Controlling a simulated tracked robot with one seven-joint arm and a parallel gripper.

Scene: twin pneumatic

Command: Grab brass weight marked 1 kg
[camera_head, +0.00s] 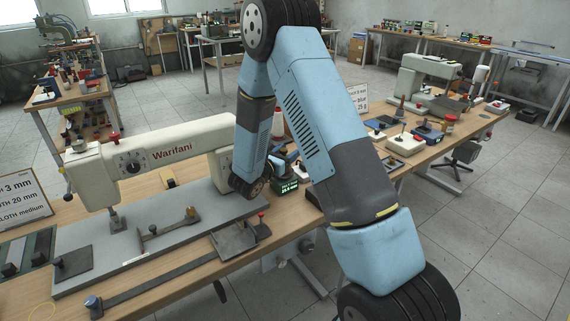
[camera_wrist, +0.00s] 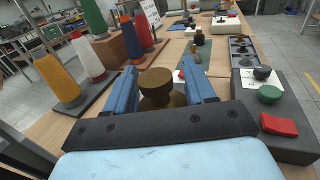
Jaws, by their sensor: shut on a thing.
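In the wrist view, my gripper (camera_wrist: 159,68) has its two blue fingers on either side of a brass weight (camera_wrist: 156,82). The weight is a dark gold, round-topped piece with a narrower neck and a wider lower part. My gripper is shut on it. No 1 kg marking is readable on the part that shows. The weight's underside is hidden behind the dark gripper plate, so I cannot tell whether it touches the table. In the head view my own arm hides the gripper and the weight.
In the wrist view, thread cones, among them a yellow one (camera_wrist: 56,78), stand close on the left. A dark block (camera_wrist: 245,92) with a green knob (camera_wrist: 269,94) and a red piece (camera_wrist: 279,125) lies on the right. A cream Warifani sewing machine (camera_head: 165,150) shows in the head view.

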